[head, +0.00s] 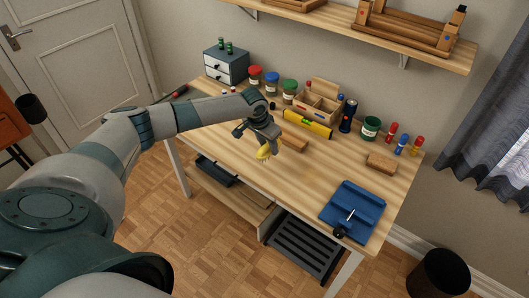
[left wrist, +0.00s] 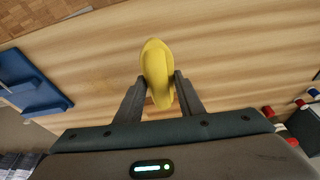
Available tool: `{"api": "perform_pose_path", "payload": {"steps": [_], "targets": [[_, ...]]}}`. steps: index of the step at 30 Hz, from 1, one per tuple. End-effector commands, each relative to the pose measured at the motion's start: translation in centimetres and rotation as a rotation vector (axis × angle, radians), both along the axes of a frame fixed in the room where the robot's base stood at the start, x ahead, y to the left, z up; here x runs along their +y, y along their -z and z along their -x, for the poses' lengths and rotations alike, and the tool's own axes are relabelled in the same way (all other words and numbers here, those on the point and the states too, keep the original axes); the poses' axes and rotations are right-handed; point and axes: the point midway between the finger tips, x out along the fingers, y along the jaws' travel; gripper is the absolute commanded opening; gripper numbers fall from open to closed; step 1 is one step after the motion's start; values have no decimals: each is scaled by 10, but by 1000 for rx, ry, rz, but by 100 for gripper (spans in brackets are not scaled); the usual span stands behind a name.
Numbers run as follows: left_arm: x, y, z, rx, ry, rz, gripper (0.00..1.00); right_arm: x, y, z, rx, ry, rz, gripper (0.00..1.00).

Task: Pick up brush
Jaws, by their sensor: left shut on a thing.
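The yellow brush (head: 264,153) is in my left gripper (head: 266,140), over the front part of the desk in the head view. In the left wrist view the brush (left wrist: 156,72) sits between the two dark fingers of the left gripper (left wrist: 158,88), which are shut on it. The desk's wooden top shows behind it, and the brush appears held above that surface; the exact gap is hard to tell. My right gripper is not in view.
The wooden desk (head: 330,165) carries a yellow level (head: 308,123), a wooden caddy (head: 318,104), several jars, a wooden block (head: 381,162) and a blue tray (head: 353,208). A shelf (head: 340,22) hangs above. The desk's middle right is clear.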

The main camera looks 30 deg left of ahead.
Motion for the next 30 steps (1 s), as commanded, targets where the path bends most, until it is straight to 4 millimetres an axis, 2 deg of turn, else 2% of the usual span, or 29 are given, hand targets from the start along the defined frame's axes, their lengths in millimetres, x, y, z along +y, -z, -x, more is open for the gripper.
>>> {"api": "perform_pose_path", "payload": {"steps": [1, 9, 15, 21, 30], "targets": [[-12, -4, 0, -5, 6, 3, 10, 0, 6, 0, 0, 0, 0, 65], [-63, -35, 1, -4, 4, 3, 10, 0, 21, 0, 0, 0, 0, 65], [-89, -52, 2, -3, 2, 2, 10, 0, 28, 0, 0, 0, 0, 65], [-99, -59, 2, -1, -1, 0, 10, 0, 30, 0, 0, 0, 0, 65], [-100, -60, 3, -1, -1, 0, 10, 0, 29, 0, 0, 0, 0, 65]]}}
